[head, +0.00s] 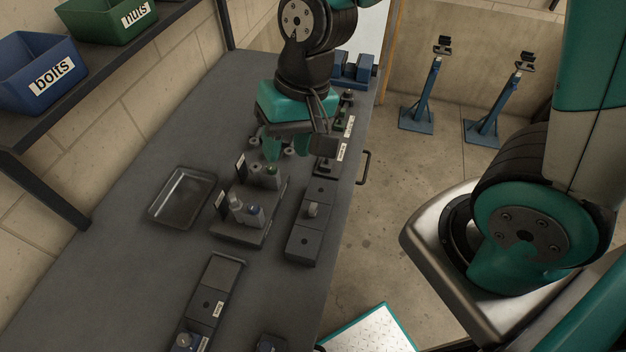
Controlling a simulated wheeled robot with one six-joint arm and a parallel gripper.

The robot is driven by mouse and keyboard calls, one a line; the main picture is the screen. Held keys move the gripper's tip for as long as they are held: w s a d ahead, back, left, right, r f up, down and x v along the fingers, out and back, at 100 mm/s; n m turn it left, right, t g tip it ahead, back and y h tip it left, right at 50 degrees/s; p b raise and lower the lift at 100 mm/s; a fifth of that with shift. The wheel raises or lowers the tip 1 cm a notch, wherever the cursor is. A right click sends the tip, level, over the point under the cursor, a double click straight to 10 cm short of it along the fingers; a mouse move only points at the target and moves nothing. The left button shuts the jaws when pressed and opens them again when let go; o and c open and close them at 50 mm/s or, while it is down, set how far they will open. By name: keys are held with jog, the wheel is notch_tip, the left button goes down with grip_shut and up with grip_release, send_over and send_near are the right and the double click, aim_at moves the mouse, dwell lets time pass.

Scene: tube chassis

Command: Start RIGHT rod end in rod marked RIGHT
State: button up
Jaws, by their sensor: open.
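My gripper (297,150) hangs over the far half of the grey bench, pointing down with its teal fingers apart. Below and near it is a dark stand (236,232) with small grey cylindrical parts (246,212) and upright label cards. A few small round grey pieces (289,151) lie close to the fingers, and I cannot tell if any touches them. Dark blocks with white labels (342,152) stand right of the gripper. The label print is too small to read, so I cannot tell which part is the RIGHT rod end or the rod marked RIGHT.
A shallow metal tray (183,197) lies left of the stand. A dark block (313,224) bears a small grey cylinder. A long labelled block (211,300) lies nearer. Blue "bolts" (40,72) and green "nuts" (112,18) bins sit on a shelf. Blue stands (425,100) occupy the floor.

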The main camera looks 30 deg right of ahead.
notch_tip(320, 180, down, 6)
jog(key=w+d+m+h+p, duration=0.1)
jog(key=w+m+p, duration=0.1)
jog(key=m, duration=0.2)
jog(key=m+h+p, duration=0.2)
jog(key=m+p, duration=0.1)
jog(key=m, duration=0.2)
send_over(313, 206)
notch_tip(313, 206, down, 11)
jog(key=shift+r, duration=0.2)
notch_tip(313, 206, down, 7)
jog(key=b, duration=0.6)
jog(key=shift+f, duration=0.15)
grip_shut()
